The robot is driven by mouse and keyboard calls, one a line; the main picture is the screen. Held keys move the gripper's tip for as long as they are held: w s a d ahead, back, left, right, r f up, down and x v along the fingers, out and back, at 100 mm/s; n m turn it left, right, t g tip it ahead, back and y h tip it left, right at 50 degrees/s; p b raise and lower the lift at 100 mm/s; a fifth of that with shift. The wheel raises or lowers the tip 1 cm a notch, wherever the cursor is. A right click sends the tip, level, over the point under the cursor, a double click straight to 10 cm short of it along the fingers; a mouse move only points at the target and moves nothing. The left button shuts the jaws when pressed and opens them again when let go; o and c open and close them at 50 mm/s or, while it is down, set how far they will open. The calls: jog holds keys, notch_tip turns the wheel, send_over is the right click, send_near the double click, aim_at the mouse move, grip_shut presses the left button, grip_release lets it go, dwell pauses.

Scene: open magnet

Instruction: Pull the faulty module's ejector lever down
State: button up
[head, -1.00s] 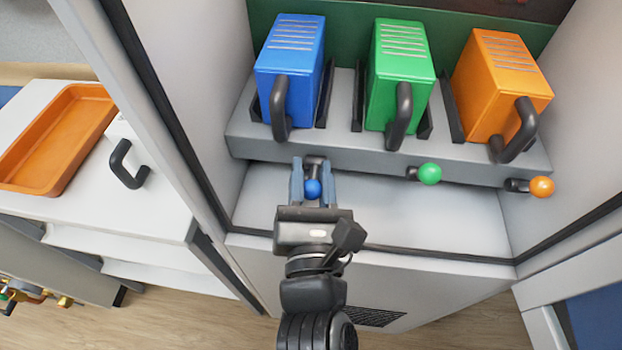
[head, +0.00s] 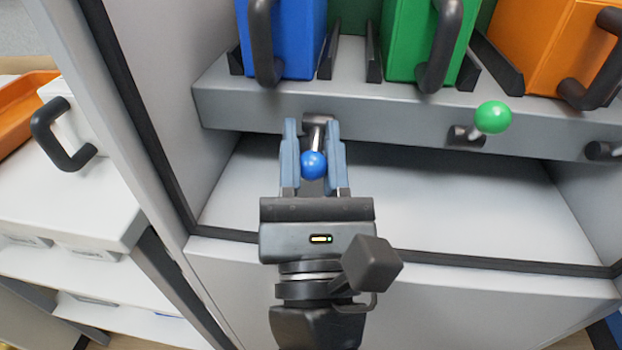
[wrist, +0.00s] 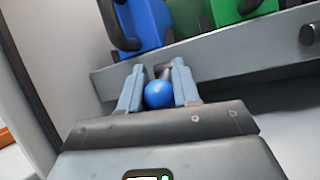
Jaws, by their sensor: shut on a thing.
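The blue module (head: 298,40) sits in its slot on the grey shelf, with a black handle on its front. Below it, a lever with a blue ball knob (head: 313,165) comes out of the shelf's front face. My gripper (head: 313,150) is shut on the blue-knobbed lever, one finger on each side of it. In the wrist view the blue knob (wrist: 159,94) lies between the two fingers. The green module (head: 412,45) stands in the middle slot, and its green-knobbed lever (head: 492,117) is free. The orange module (head: 555,45) is at the right.
The grey shelf (head: 400,108) runs above an open bay with a bare floor (head: 420,205). The cabinet's side wall (head: 150,90) stands close at the left. Outside it, a white counter (head: 60,215) bears an orange tray (head: 25,95) and a black-handled white thing (head: 65,133).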

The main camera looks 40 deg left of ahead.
jog(key=b, duration=0.2)
jog(key=shift+f+y+b, duration=0.35)
jog(key=shift+f+y, duration=0.05)
jog(key=shift+r+t+b, duration=0.2)
jog(key=shift+t+b, duration=0.1)
jog(key=shift+b, duration=0.25)
jog(key=o, duration=1)
jog(key=shift+o, duration=0.2)
jog(key=b+v, duration=0.1)
jog(key=v, duration=0.6)
jog(key=shift+d+f+b, duration=0.1)
jog(key=shift+f+b, duration=0.1)
jog(key=shift+b, duration=0.15)
jog(key=shift+s+d, duration=0.15)
jog(key=shift+s, duration=0.05)
